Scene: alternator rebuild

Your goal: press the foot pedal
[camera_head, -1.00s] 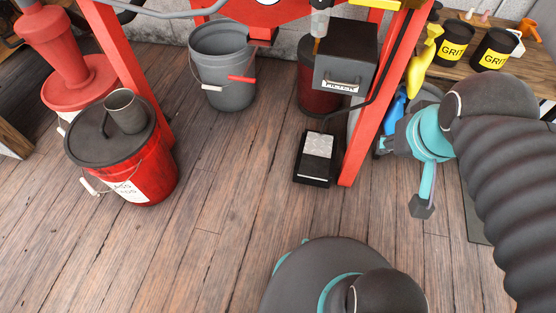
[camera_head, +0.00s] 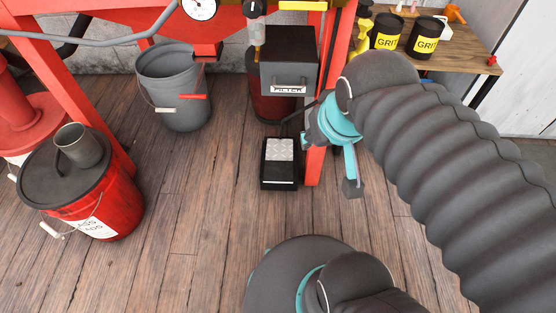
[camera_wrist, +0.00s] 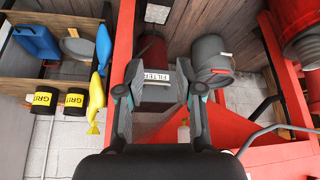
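The foot pedal (camera_head: 280,150) sits on the wooden floor at the foot of the red press frame. It is a black housing with a silver tread plate on top. My gripper (camera_head: 352,187) hangs to the right of the pedal in the head view, in front of the red frame leg, apart from the pedal. Its height above the floor is hard to judge. In the wrist view my gripper (camera_wrist: 158,100) has its two teal and black fingers spread apart with nothing held between them.
A black box (camera_head: 288,62) is mounted above the pedal, with a dark red drum (camera_head: 268,100) behind. A grey bucket (camera_head: 175,90) and a red bucket (camera_head: 112,215) with a black lid stand left. A wooden bench (camera_head: 455,65) is at right. Floor before the pedal is clear.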

